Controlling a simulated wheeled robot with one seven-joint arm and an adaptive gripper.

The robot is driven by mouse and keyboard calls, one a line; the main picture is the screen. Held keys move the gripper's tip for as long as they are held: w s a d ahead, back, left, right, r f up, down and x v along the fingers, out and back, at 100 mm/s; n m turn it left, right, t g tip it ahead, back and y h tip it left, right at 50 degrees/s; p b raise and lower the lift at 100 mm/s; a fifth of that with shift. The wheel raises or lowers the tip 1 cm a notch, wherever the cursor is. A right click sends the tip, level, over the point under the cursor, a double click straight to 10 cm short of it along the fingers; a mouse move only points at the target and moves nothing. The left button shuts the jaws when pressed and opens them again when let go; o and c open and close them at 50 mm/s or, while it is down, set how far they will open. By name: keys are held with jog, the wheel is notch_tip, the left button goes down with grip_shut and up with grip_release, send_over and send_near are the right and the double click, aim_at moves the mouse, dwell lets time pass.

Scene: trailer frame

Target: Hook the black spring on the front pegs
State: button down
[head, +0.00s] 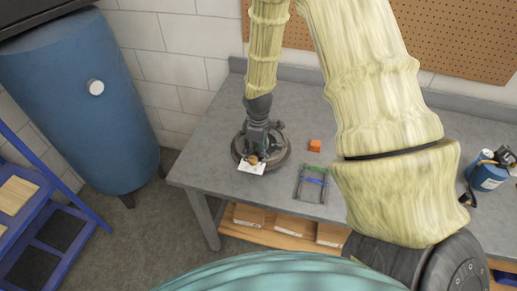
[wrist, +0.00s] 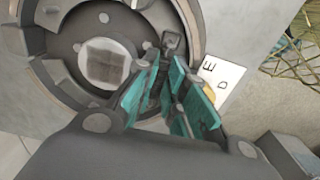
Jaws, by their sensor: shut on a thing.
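My gripper (head: 255,154) is over a round dark tray-like disc (head: 281,158) on the grey table's left end. In the wrist view, its teal pads (wrist: 168,105) are close together with a dark thing between them, too hidden to identify surely as the black spring. The wire trailer frame (head: 299,184) lies on the table to the right, apart from my gripper. A green piece (head: 315,168) and a blue piece (head: 314,181) cross it. Its front pegs are too small to tell. The frame's wires also show at the wrist view's right edge (wrist: 292,68).
A white lettered card (head: 250,169) lies at the disc's near edge. An orange block (head: 315,146) sits behind the frame. A blue canister (head: 487,177) stands far right. The grey table (head: 213,150) has clear room between disc and frame.

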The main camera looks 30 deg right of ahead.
jog(key=shift+f, duration=0.1)
jog(key=c, duration=1.4)
grip_release()
jog(key=c, duration=0.3)
jog(key=shift+r+p, duration=2.75)
jog(key=shift+r, duration=0.8)
